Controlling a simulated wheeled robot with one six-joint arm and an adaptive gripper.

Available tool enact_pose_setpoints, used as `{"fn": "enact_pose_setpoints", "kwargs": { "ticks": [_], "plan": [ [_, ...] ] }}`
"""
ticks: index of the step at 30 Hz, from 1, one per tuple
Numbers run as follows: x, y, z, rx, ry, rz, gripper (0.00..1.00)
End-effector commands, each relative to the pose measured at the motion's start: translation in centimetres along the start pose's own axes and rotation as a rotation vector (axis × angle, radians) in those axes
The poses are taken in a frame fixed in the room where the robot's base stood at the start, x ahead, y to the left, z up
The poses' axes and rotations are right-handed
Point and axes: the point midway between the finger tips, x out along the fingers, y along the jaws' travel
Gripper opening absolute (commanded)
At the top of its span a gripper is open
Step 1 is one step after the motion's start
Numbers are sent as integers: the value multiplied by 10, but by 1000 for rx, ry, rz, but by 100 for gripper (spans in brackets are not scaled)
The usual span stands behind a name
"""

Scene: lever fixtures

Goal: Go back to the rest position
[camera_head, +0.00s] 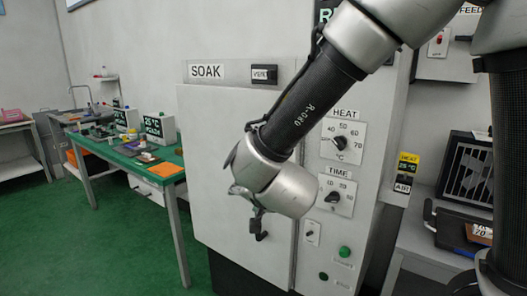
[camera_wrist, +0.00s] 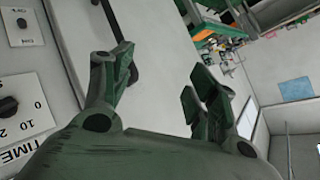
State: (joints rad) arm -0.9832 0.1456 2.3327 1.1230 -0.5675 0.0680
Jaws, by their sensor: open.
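My gripper (camera_wrist: 160,70) is open, and nothing is between its fingers in the wrist view. In the head view my arm reaches down across the front of the grey SOAK cabinet (camera_head: 215,130), and my wrist mostly hides the gripper there. A black door handle (camera_wrist: 133,60) shows right behind one fingertip in the wrist view; I cannot tell whether they touch. The cabinet door looks shut.
The HEAT dial (camera_head: 342,141) and TIME dial (camera_head: 334,197) are on the panel close to my wrist. A green-topped bench (camera_head: 160,153) with small items stands at left. A black-framed device (camera_head: 468,170) stands on a right-hand counter. Green floor (camera_head: 100,240) is clear at left.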

Motion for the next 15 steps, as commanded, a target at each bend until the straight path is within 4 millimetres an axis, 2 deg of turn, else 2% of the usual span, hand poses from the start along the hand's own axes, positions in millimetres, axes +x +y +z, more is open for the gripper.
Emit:
{"fn": "enact_pose_setpoints", "kwargs": {
  "ticks": [2, 5, 8, 12, 15],
  "plan": [
    [-12, -2, 14, -96, -188, -51, 59],
    [-42, 14, 22, -243, -414, -80, 59],
    [-85, 55, 10, -399, -601, -53, 59],
    [-160, 137, -32, -572, -769, 88, 59],
    [-213, 192, -67, -625, -805, 224, 59]
  ]
}}
